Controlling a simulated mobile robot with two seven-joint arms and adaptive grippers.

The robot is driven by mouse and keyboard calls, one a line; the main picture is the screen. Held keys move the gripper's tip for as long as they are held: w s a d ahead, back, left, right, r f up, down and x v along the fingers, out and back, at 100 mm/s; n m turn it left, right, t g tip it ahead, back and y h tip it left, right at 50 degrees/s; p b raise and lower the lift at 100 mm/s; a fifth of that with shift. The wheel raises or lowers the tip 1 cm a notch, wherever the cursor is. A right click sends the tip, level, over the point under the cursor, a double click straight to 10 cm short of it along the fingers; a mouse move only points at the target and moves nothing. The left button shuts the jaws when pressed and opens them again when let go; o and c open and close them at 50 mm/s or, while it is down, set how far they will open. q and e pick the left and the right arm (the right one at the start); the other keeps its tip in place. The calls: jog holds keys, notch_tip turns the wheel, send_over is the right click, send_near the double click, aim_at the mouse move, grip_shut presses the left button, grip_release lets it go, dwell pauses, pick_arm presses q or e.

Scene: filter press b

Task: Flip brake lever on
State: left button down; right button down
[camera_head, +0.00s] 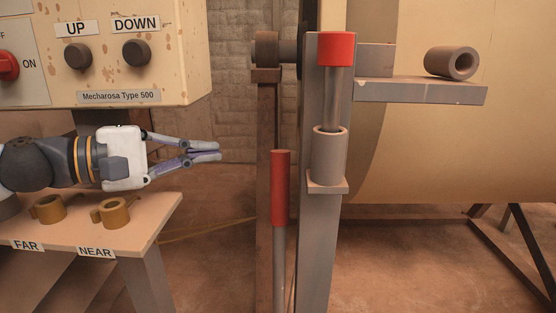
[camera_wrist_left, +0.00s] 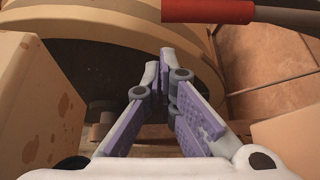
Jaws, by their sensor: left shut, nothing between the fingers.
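A red handle on a grey rod (camera_wrist_left: 208,11) crosses the top of the left wrist view, probably the same lever. My left gripper (camera_head: 219,151) is shut and empty, pointing right, to the left of the red grip with a clear gap. Its fingertips also show in the left wrist view (camera_wrist_left: 158,58). The lever's lower end is out of frame. My right gripper is not in view.
A red-capped rod (camera_head: 336,49) sits in a sleeve on the grey post (camera_head: 315,245). A control box (camera_head: 140,75) with UP and DOWN knobs hangs above my left arm. A bench (camera_head: 150,215) labelled FAR and NEAR lies below. A large drum (camera_head: 450,150) fills the right.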

pick_arm(q)
jog(key=r+x, duration=0.1)
jog(key=x, duration=0.8)
jog(key=shift+d+f, duration=0.3)
jog(key=shift+f, duration=0.15)
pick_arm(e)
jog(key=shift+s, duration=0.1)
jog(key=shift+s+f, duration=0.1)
